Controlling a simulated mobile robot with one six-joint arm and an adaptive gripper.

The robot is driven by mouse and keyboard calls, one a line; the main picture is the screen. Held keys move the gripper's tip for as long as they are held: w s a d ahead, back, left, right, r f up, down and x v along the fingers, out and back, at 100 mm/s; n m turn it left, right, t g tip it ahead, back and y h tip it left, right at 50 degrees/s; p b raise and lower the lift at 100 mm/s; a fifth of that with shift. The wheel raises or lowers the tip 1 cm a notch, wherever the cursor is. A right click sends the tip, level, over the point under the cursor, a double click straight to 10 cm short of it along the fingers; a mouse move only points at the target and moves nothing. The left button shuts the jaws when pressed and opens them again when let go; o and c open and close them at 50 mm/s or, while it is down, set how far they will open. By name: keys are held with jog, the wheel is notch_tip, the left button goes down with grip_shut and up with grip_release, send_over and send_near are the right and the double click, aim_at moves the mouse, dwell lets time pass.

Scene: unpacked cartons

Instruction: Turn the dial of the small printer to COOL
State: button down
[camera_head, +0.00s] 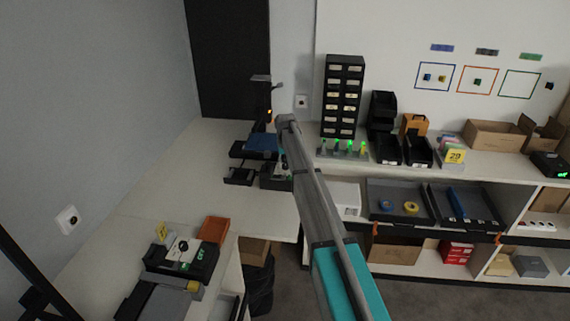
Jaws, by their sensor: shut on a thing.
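The small printer, black with an upright post and a blue plate (262,143), stands on the far end of the left worktop. A small orange light shows on its post.
A black device (180,262) and an orange tray (214,229) stand on the near worktop. A tall drawer cabinet (342,97) and black bins stand on the right shelf. The left worktop's middle is clear.

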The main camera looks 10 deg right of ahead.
dwell(0.3)
jog(key=shift+c, duration=1.7)
grip_release()
jog(key=shift+r, duration=0.1)
